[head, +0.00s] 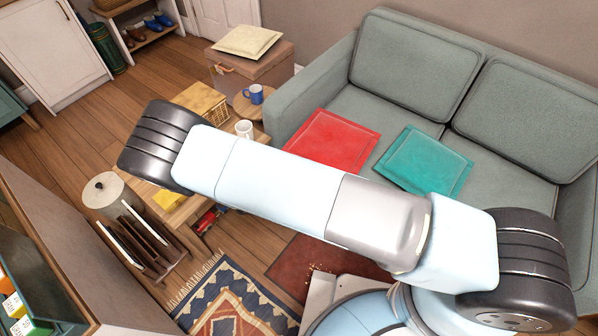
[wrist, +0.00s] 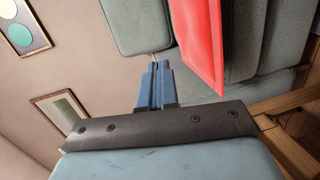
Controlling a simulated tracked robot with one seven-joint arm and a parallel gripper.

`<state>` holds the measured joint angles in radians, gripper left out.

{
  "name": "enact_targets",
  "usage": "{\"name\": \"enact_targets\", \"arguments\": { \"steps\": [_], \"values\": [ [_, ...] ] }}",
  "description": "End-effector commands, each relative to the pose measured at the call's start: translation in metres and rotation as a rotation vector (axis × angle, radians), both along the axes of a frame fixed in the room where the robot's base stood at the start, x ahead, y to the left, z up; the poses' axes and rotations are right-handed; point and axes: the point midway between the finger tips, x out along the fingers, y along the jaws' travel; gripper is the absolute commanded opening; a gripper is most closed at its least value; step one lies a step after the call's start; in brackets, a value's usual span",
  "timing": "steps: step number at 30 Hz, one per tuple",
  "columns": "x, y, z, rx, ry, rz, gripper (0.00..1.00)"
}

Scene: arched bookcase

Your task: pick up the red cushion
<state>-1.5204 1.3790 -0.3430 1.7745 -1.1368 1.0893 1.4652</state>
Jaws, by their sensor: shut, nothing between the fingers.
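The red cushion (head: 332,140) lies flat on the left seat of the grey-green sofa (head: 392,110) in the head view. In the wrist view the red cushion (wrist: 203,40) shows at the top, right of my gripper (wrist: 155,84). My gripper's blue fingers are together, with nothing between them. The cushion appears beyond the fingertips and apart from them, though the exact gap is hard to tell. In the head view my arm crosses the middle of the picture, in front of the cushion's lower edge, and the gripper does not show there.
A teal cushion (head: 425,161) lies right of the red one. Left of the sofa are a side table with a blue mug (head: 254,94), a white mug (head: 244,129), and a box with a cream cushion (head: 246,41). A magazine rack (head: 146,243) stands on the floor.

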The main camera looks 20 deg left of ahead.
Motion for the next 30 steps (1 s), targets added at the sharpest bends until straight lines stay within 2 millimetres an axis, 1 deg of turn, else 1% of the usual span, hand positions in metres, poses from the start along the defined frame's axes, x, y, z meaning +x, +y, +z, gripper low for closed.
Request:
{"name": "enact_targets", "arguments": {
  "steps": [1,6,9,13,15,18,22,26,30],
  "values": [
    [-0.009,0.004,-0.017,-0.018,-0.019,0.05,0.0],
    [-0.03,0.013,-0.063,-0.053,-0.082,0.209,0.0],
    [-0.042,0.017,-0.087,-0.066,-0.111,0.297,0.0],
    [-0.053,0.019,-0.11,-0.077,-0.139,0.385,0.0],
    [-0.057,0.02,-0.119,-0.08,-0.147,0.418,0.0],
    [-0.06,0.02,-0.126,-0.082,-0.155,0.449,0.0],
    [-0.057,0.02,-0.129,-0.082,-0.159,0.46,0.0],
    [-0.043,0.019,-0.129,-0.083,-0.159,0.459,0.0],
    [-0.02,0.018,-0.129,-0.083,-0.159,0.458,0.0]
  ]
}}
